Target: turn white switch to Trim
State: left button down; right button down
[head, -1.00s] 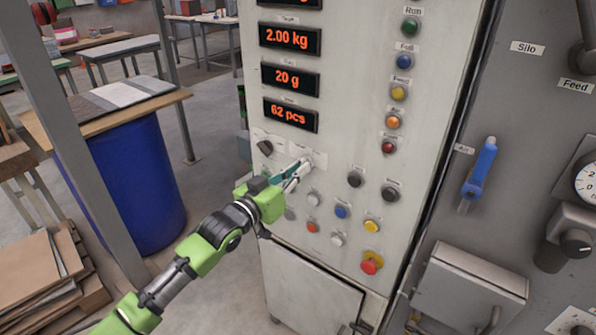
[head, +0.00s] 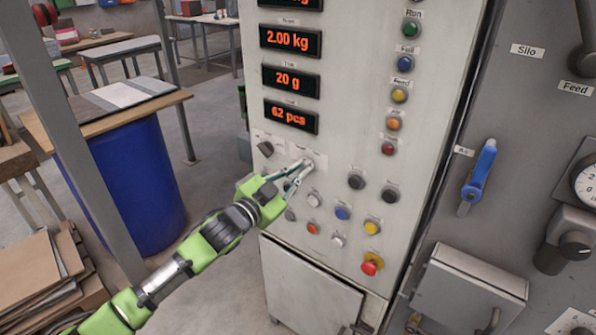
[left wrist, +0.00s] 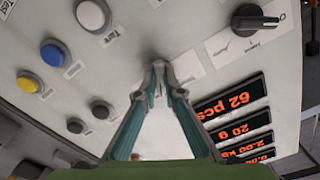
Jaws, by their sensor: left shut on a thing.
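My left gripper (head: 301,174) reaches in from the left to the light control panel (head: 345,95), below the orange displays. Its fingertips meet at the panel and are shut on the white switch (head: 308,163), which they largely cover. In the left wrist view the fingers (left wrist: 158,70) converge on the panel at the switch's place, beside a white label plate (left wrist: 188,68). The switch's pointer and the position words around it are too small or hidden to read. My right gripper is not in view.
A black selector switch (head: 265,149) sits left of the fingertips; it also shows in the left wrist view (left wrist: 255,20). Below and right are blue (head: 342,212) and yellow (head: 373,227) buttons and a red emergency button (head: 371,265). A blue-handled valve (head: 480,172) is further right.

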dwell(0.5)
pick_arm(q)
jog(key=c, duration=2.1)
grip_release()
jog(key=shift+c, duration=0.2)
jog(key=v, duration=1.2)
jog(key=shift+f, duration=0.1)
